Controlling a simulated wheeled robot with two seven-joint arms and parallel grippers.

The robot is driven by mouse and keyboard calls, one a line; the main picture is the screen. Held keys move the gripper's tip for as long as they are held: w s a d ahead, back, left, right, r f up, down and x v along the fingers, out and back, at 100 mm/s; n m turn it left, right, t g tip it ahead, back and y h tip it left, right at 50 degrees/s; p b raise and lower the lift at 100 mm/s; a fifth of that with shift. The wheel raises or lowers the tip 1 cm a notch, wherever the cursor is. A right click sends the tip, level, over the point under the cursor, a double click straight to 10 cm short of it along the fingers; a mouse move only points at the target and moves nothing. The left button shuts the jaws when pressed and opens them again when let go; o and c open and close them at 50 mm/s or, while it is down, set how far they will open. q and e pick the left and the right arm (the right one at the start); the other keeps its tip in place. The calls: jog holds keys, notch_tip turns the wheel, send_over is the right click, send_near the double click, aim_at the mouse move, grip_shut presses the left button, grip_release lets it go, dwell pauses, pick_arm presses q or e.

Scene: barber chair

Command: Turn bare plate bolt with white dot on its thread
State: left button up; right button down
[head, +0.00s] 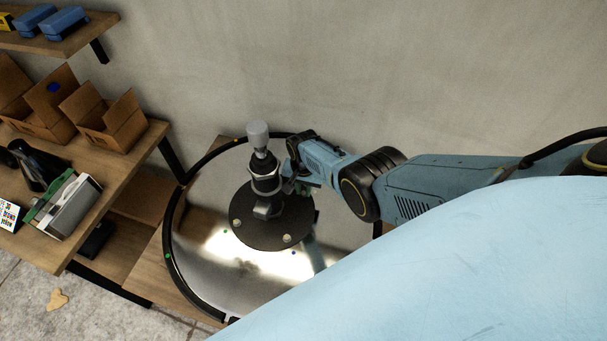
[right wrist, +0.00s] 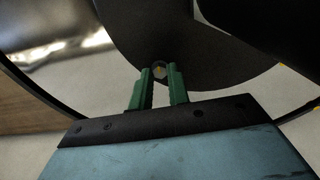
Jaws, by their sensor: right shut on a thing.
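The dark round plate (head: 262,228) lies in the middle of the shiny round chair base, with the chair column (head: 265,183) standing on it. Two pale bolts, a left one (head: 237,223) and a front one (head: 287,239), show on its near side. My right gripper (head: 290,185) is at the plate's far right side, beside the column; its fingertips are hard to make out there. In the right wrist view the green fingers (right wrist: 160,88) are shut on a small round bolt (right wrist: 159,70) at the plate's edge. A white dot on its thread cannot be made out. My left gripper is not in view.
The shiny base (head: 215,265) has a raised black rim (head: 170,225). A grey knob (head: 257,133) tops the column. A wooden shelf (head: 130,150) with open cardboard boxes (head: 110,118) stands at the left. A plain wall is close behind. The near part of the base is clear.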

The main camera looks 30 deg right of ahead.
aim_at(303, 193)
dwell(0.4)
jog(key=c, duration=1.3)
grip_release()
jog(key=shift+c, duration=0.2)
notch_tip(303, 193, up, 4)
jog(key=p, duration=0.2)
jog(key=shift+f+p, duration=0.25)
jog(key=shift+p, duration=0.15)
jog(key=shift+b, duration=0.3)
jog(key=shift+r, duration=0.35)
notch_tip(303, 193, up, 9)
jog(key=shift+r, duration=0.1)
